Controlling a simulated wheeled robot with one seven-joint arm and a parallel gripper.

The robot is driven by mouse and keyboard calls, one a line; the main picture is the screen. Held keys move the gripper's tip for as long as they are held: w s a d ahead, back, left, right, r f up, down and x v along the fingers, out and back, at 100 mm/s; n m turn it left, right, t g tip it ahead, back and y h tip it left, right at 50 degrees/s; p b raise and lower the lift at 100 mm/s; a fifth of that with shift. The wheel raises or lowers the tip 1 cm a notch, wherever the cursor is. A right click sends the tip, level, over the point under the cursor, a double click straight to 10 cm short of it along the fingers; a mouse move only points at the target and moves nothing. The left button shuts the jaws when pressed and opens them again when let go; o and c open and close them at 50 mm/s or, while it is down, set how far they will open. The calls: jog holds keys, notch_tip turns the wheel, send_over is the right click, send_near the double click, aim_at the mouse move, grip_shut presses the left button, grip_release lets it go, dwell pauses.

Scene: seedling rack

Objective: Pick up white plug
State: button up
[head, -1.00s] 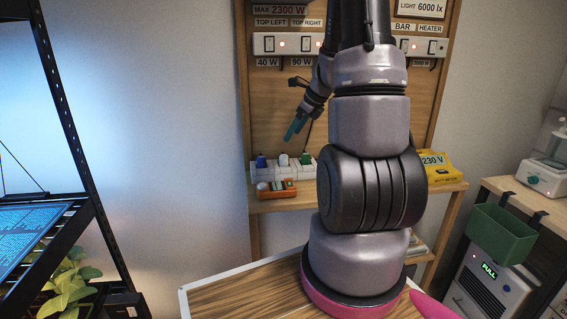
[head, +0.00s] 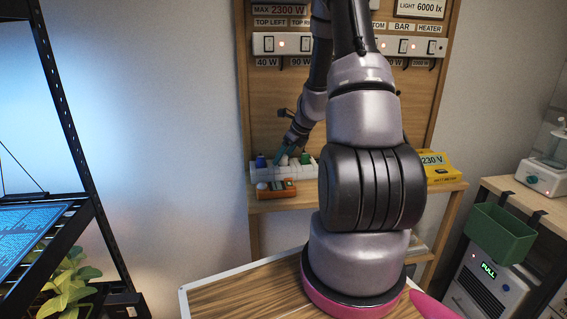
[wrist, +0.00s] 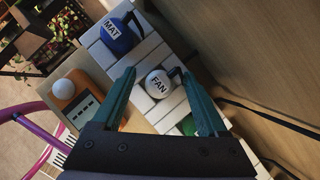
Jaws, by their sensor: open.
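The white plug (wrist: 158,84), labelled FAN, sits in the white power strip (wrist: 107,57) in the wrist view. In the head view the plug (head: 284,161) is partly hidden by my gripper (head: 283,156). My gripper (wrist: 160,95) is open, with its teal fingers on either side of the white plug. I cannot tell whether the fingers touch it. A blue plug (wrist: 119,36) labelled MAT stands beside it in the strip. A green plug (wrist: 187,125) is partly hidden behind the right finger.
An orange device (wrist: 75,103) with a white knob lies beside the strip on the wooden shelf (head: 330,198). The wooden back panel (wrist: 250,50) is close on the right in the wrist view.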

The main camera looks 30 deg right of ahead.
grip_shut()
